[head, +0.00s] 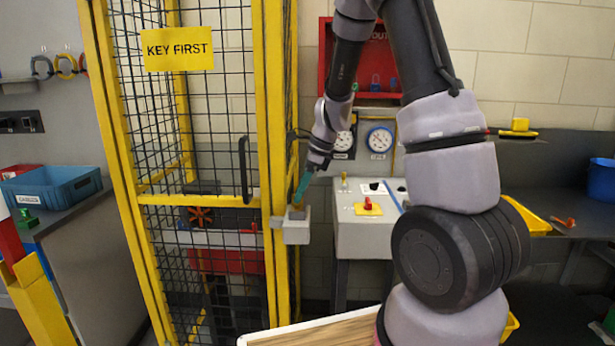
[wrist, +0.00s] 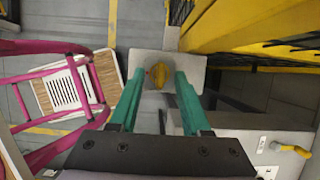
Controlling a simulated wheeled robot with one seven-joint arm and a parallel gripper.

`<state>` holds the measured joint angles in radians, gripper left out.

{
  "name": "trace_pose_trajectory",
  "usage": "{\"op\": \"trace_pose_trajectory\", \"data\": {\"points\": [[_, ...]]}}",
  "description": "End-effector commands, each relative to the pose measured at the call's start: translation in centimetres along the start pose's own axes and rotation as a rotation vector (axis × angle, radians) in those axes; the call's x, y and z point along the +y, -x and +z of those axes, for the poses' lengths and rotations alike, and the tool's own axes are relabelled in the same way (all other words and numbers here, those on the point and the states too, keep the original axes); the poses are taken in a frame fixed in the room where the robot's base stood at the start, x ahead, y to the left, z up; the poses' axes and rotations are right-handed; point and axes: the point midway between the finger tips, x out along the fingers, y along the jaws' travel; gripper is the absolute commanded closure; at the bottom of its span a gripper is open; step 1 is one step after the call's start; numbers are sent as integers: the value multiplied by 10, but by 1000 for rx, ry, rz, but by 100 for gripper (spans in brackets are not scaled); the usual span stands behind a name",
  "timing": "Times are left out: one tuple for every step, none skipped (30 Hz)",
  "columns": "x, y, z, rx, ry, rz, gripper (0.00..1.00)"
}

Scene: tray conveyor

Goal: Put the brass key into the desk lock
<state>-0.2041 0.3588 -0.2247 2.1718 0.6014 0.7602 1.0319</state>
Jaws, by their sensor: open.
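The brass key (wrist: 157,75) stands in the top of a grey lock box (wrist: 183,60), its rounded head between my fingertips in the wrist view. In the head view the same grey box (head: 296,232) is fixed beside the yellow gate post. My gripper (head: 298,203) points down at the box with its teal fingers; they also show in the wrist view (wrist: 157,88), open, one on each side of the key head. In the head view the fingers hide the key. The grey desk (head: 362,235) stands right of the box; I cannot clearly make out its lock.
The yellow mesh gate (head: 190,120) bears a "KEY FIRST" sign (head: 178,49). A red button on a yellow plate (head: 369,207) and a small brass-coloured upright piece (head: 344,182) are on the desk top. A blue crate (head: 55,190) is at left. Gauges (head: 380,140) hang behind the desk.

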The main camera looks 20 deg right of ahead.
Motion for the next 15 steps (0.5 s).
{"op": "trace_pose_trajectory", "data": {"points": [[0,-7,0,0,0,1,52],[0,-10,0,1,0,1,52],[0,-14,0,0,-1,1,52],[0,-16,0,0,-1,1,52],[0,-18,0,0,-1,0,52],[0,-21,0,0,1,0,52],[0,-22,0,0,1,0,52],[0,-23,0,0,1,0,52],[0,-24,0,0,0,0,52],[0,-24,0,0,0,0,52],[0,-24,0,0,0,0,52],[0,-24,0,-1,0,-1,52],[0,-24,0,-1,0,-1,52],[0,-24,0,-1,1,-1,52],[0,-24,0,-1,1,-1,52]]}}
